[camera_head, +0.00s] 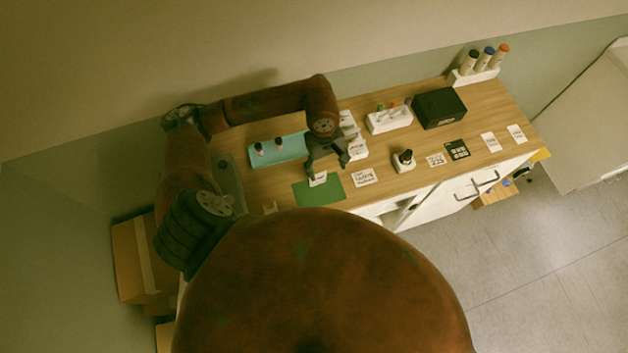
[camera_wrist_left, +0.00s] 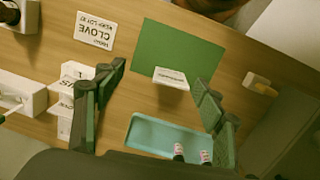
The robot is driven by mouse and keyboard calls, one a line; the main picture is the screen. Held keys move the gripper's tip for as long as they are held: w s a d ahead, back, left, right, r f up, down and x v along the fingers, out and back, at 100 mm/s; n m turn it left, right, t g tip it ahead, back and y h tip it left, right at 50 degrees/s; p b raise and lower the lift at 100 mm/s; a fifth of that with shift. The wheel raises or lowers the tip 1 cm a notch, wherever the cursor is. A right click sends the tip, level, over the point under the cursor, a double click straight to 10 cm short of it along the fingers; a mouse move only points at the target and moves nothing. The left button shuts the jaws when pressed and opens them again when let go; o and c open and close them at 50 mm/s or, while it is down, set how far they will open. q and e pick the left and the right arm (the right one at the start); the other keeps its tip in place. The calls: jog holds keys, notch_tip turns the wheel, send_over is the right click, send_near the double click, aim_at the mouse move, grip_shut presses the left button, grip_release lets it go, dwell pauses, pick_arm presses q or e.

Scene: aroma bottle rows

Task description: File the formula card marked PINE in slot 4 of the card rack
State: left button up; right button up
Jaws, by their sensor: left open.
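My left gripper (camera_head: 328,165) is open above the work table; its two fingers also show in the left wrist view (camera_wrist_left: 157,77). A small white card (camera_head: 318,180) is at the edge of the green mat (camera_head: 330,194). In the wrist view this card (camera_wrist_left: 170,77) appears between the open fingertips, not clasped; its print is too small to read, so I cannot confirm PINE. A white rack with cards (camera_head: 357,148) stands just beyond the gripper, and also shows in the wrist view (camera_wrist_left: 68,105); slot 4 cannot be made out. My right gripper is not in view.
A CLOVE card (camera_wrist_left: 95,32) lies beside the mat (camera_wrist_left: 182,50). A teal tray (camera_head: 290,146) holds two dark bottles. A white bottle holder (camera_head: 390,121), black box (camera_head: 440,108), dark bottle on a white base (camera_head: 404,160) and flat cards (camera_head: 491,142) occupy the right side.

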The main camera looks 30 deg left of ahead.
pick_arm(q)
jog(key=a+y, duration=0.1)
jog(key=a, duration=0.2)
jog(key=p, duration=0.3)
send_over(318, 184)
notch_tip(318, 184, down, 8)
jog(key=shift+w, duration=0.1)
jog(key=shift+a, duration=0.1)
jog(key=shift+c, duration=0.5)
jog(key=c, duration=0.8)
